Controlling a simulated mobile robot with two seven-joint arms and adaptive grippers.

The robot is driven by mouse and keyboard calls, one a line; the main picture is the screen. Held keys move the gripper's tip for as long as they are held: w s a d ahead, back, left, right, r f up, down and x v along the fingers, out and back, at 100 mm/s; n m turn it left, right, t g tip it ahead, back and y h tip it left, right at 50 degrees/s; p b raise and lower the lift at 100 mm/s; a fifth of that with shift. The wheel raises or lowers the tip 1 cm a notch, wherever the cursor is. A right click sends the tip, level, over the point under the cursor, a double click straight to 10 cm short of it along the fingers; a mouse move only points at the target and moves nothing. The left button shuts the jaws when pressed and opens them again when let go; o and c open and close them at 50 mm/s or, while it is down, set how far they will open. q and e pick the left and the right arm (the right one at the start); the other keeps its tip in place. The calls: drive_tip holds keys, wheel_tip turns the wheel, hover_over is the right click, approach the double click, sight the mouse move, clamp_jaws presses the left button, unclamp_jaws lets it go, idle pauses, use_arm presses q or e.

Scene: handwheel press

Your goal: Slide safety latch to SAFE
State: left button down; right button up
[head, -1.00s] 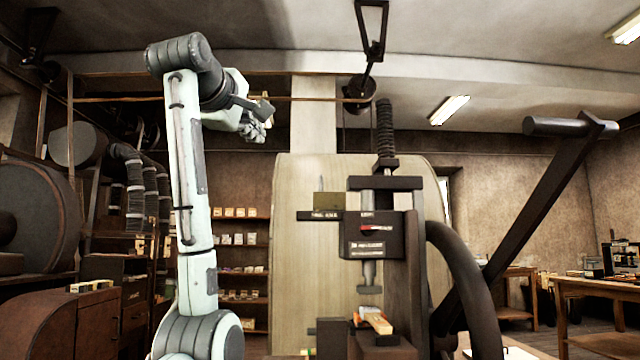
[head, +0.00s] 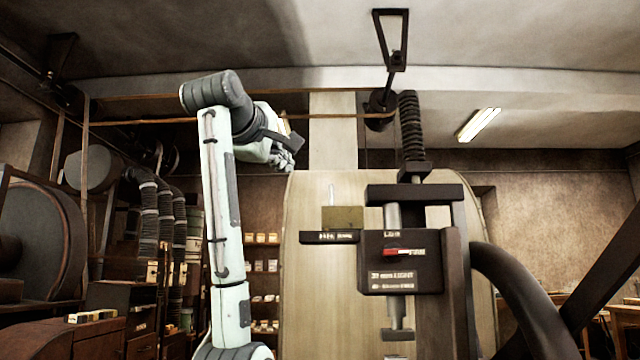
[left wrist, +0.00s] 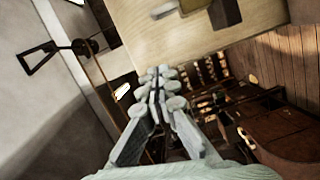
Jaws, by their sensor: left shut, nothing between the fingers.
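The dark press housing (head: 400,275) has pale lettering too blurred to read fully. A small red-and-white slider (head: 398,252) sits in a slot on its front; I cannot tell its setting. To its left, a brass-coloured block (head: 343,217) with a thin upright pin stands over a dark labelled plate (head: 329,237). I cannot tell for sure which part is the safety latch. My left gripper (head: 288,164) is above and left of the block, apart from the press. In the left wrist view its fingers (left wrist: 161,76) are together and empty. My right gripper is out of view.
A thick dark curved rim (head: 520,290) and a slanted bar (head: 608,262) stand right of the press. A screw spindle (head: 411,130) rises above it. A large pale panel (head: 312,275) stands behind. Shelves and machinery fill the left background.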

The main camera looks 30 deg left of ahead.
sight(342, 207)
use_arm(q)
drive_tip(key=w+f+p, duration=0.1)
drive_tip(key=w+p, duration=0.2)
drive_tip(key=w, duration=0.8)
drive_tip(key=shift+w+d+f, duration=0.15)
drive_tip(key=shift+w+f, duration=0.05)
drive_tip(key=shift+w, duration=0.2)
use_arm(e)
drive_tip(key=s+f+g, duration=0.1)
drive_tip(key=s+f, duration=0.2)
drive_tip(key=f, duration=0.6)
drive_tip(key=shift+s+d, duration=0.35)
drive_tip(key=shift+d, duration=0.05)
use_arm(q)
drive_tip(key=shift+d, duration=0.1)
